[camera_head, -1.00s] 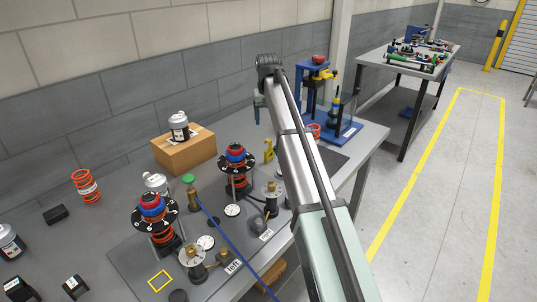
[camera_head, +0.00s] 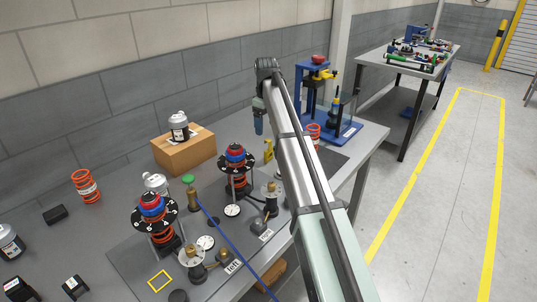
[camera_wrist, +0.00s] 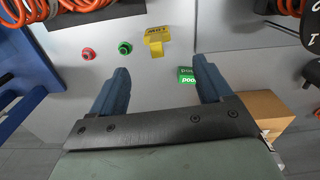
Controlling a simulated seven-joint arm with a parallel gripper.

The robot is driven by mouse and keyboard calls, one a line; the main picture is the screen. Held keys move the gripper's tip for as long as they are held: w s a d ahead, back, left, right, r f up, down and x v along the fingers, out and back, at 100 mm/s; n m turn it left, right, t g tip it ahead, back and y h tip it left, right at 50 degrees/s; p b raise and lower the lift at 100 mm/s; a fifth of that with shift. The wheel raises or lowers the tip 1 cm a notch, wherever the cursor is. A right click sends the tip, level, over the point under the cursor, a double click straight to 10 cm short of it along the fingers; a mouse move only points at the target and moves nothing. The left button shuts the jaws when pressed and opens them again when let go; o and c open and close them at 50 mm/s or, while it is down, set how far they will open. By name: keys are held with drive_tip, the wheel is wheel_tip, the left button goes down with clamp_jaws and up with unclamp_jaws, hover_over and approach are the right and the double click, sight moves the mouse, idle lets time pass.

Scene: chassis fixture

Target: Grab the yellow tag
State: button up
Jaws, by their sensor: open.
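The yellow tag (camera_wrist: 157,42) shows at the top middle of the wrist view, on a pale grey surface, with dark lettering on its strip. In the head view a yellow piece (camera_head: 268,150), likely the same tag, shows partly beside my arm. My gripper (camera_wrist: 160,67) is open and empty, its two blue fingers spread. In the wrist picture the tag appears beyond the fingertips, between their lines and apart from them. In the head view my gripper (camera_head: 259,126) hangs above the bench, up and left of the yellow piece.
A green label (camera_wrist: 187,75) lies near one fingertip. A red ring-like part (camera_wrist: 88,53) and a green one (camera_wrist: 125,47) are left of the tag. Orange coils (camera_wrist: 30,10) and a cardboard box (camera_wrist: 268,112) flank the space. A blue press (camera_head: 312,95) stands behind my arm.

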sight(268, 150)
drive_tip(key=f, duration=1.1)
drive_tip(key=shift+w+d+f, duration=0.1)
drive_tip(key=shift+d+f, duration=0.1)
drive_tip(key=shift+c, duration=0.4)
drive_tip(key=c, duration=0.9)
drive_tip(key=shift+c, duration=0.3)
